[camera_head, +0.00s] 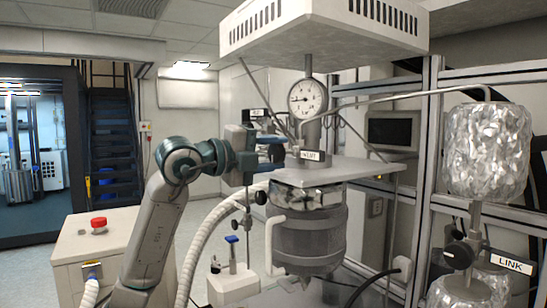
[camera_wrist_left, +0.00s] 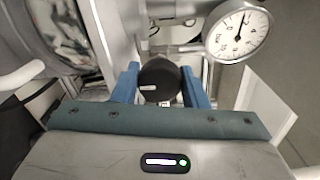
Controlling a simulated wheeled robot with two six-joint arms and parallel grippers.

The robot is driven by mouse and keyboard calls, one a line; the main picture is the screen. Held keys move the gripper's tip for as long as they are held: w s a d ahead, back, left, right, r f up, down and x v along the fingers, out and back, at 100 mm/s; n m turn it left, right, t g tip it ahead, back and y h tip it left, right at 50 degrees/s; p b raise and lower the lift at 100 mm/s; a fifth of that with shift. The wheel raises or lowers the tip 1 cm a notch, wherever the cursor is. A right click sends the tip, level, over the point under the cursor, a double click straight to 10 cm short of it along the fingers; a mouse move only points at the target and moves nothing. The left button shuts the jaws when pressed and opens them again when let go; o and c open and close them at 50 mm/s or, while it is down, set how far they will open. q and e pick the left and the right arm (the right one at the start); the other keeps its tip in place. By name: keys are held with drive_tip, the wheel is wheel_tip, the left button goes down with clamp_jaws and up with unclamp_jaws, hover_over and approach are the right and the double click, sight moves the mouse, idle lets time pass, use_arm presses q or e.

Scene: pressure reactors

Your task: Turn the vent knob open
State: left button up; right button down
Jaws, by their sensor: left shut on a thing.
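The vent knob is a round black knob (camera_wrist_left: 160,80) with a small white mark on its face. In the left wrist view it sits between the two blue fingers of my left gripper (camera_wrist_left: 162,88), which is shut on it. In the head view my left gripper (camera_head: 262,160) reaches in from the left beside the VENT label (camera_head: 313,155), above the reactor's plate. The knob is mostly hidden by the fingers there. My right gripper is in neither view.
A pressure gauge (camera_head: 307,98) stands just above the label and close to the fingers. The metal reactor vessel (camera_head: 308,235) hangs below the plate (camera_head: 340,172). A foil-wrapped vessel (camera_head: 488,150) is at the right. A red button (camera_head: 99,224) tops a cabinet at left.

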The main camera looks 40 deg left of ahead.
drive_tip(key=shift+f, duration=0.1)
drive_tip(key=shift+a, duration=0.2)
use_arm(q)
drive_tip(key=o, duration=1)
drive_tip(key=shift+c, duration=0.2)
drive_tip(key=shift+a, duration=0.1)
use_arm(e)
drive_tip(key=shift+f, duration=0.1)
use_arm(q)
drive_tip(key=shift+s+f+b, duration=0.1)
drive_tip(key=shift+s+b, duration=0.15)
drive_tip(key=shift+b, duration=0.05)
drive_tip(key=b+v, duration=0.5)
drive_tip(key=v, duration=0.5)
drive_tip(key=shift+a+b, duration=0.15)
drive_tip(key=shift+b, duration=0.2)
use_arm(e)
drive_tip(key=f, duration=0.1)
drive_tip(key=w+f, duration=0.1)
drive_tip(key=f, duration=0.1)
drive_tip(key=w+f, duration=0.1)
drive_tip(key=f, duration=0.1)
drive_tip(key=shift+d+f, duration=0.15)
